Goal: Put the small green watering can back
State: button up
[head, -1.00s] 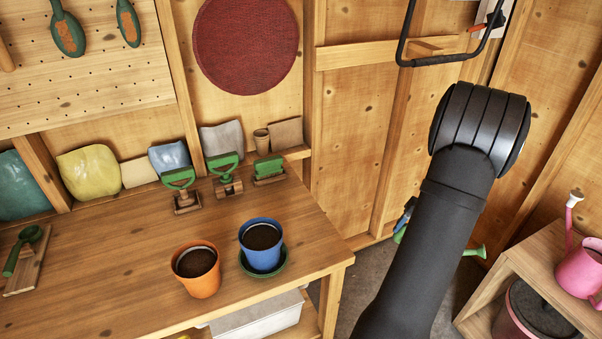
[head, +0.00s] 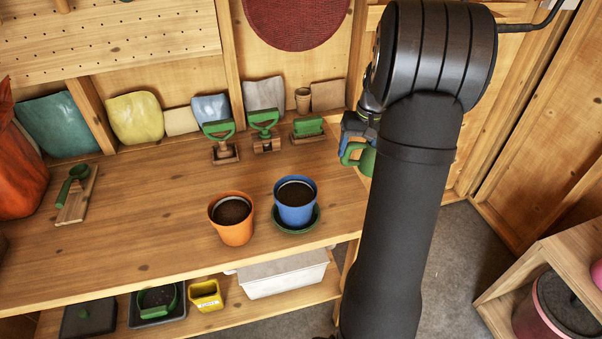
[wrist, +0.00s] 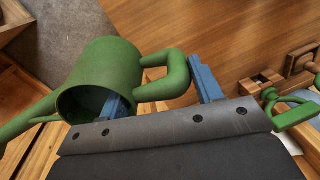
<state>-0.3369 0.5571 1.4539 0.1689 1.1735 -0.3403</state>
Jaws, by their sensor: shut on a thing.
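The small green watering can (wrist: 98,75) is in my gripper (wrist: 160,92). In the wrist view one blue finger shows at the can's open mouth and the other is on the far side of its loop handle, with the spout pointing to the lower left. In the head view my gripper (head: 355,130) is beside the right end of the workbench (head: 130,240). Only the handle and part of the green can (head: 366,161) show there; my arm hides the rest.
An orange pot (head: 232,222) and a blue pot (head: 295,203) on a green saucer stand near the bench's front right. Green-handled tools (head: 264,133) line the back. A wooden shelf unit (head: 560,265) stands at the right. The bench's left middle is clear.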

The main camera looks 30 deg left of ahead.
jog(key=s+a+r+n, duration=0.2)
jog(key=s+a+r, duration=0.25)
jog(key=a, duration=0.35)
jog(key=shift+h, duration=0.4)
jog(key=shift+s+a+f, duration=0.5)
jog(key=shift+a+f, duration=1.3)
jog(key=shift+a, duration=0.15)
jog(key=shift+s+a+f, duration=0.5)
jog(key=shift+a+f, duration=1.35)
jog(key=shift+a, duration=0.1)
jog(key=shift+s+a+f, duration=0.5)
jog(key=shift+a+f, duration=1.3)
jog(key=shift+a, duration=0.15)
jog(key=shift+f, duration=0.15)
jog(key=o, duration=1.4)
jog(key=r, duration=0.8)
jog(key=d+r, duration=0.1)
jog(key=r, duration=0.3)
jog(key=shift+w+r, duration=0.15)
jog(key=shift+w, duration=0.2)
